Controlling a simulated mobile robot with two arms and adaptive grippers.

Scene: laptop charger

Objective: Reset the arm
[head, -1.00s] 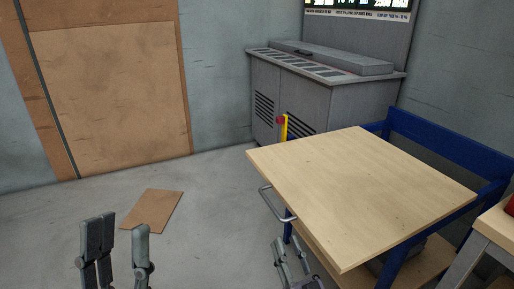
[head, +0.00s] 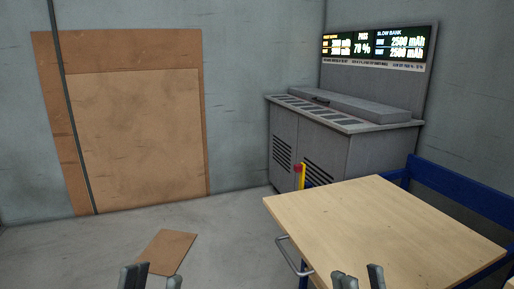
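My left gripper (head: 153,279) shows at the bottom left of the head view. Only its fingertips are in the picture; they stand apart with nothing seen between them. My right gripper (head: 359,280) shows at the bottom, in front of the near part of the wooden table top (head: 375,215). Its two fingertips are also apart, with nothing seen between them. The rest of both grippers and both arms is below the picture edge.
The table has a metal handle (head: 290,256) on its left side and a blue frame (head: 455,190). A grey cabinet (head: 340,150) with a lit display (head: 378,45) stands behind. A brown sheet (head: 168,251) lies on otherwise clear floor at left.

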